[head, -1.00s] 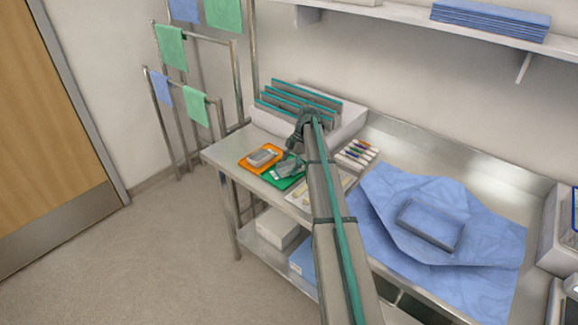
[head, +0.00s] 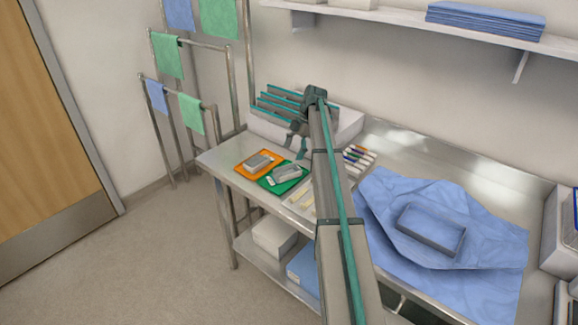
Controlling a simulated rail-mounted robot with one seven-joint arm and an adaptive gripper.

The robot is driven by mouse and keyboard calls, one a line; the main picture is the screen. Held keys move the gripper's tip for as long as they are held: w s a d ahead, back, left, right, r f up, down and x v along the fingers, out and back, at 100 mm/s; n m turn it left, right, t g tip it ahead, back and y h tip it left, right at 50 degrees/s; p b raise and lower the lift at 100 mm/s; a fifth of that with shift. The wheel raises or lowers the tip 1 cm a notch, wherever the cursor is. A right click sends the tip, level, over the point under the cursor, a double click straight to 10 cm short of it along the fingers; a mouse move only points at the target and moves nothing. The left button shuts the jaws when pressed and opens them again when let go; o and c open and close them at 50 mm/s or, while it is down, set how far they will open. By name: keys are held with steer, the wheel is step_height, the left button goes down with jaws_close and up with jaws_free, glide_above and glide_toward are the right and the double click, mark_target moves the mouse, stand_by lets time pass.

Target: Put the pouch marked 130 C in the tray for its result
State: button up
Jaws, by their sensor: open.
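An orange tray (head: 242,170) and a green tray (head: 301,187) lie side by side near the left end of the steel table. A grey pouch-like item (head: 258,161) lies in the orange tray. Another grey item (head: 286,173) lies in the green tray, with a small pale label at its left. No marking is readable at this size, so I cannot tell which is the 130 C pouch. My gripper (head: 297,143) is open and empty, above and just behind the green tray, apart from the item there.
A rack of upright grey and teal plates (head: 283,103) stands close behind my gripper. Colored pens (head: 359,156) and a pale strip-holding tray (head: 300,201) lie to the right, beside my arm. A blue wrap (head: 400,255) with a grey frame covers the table's right part.

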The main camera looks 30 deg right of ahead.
steer(key=shift+v, duration=1.5)
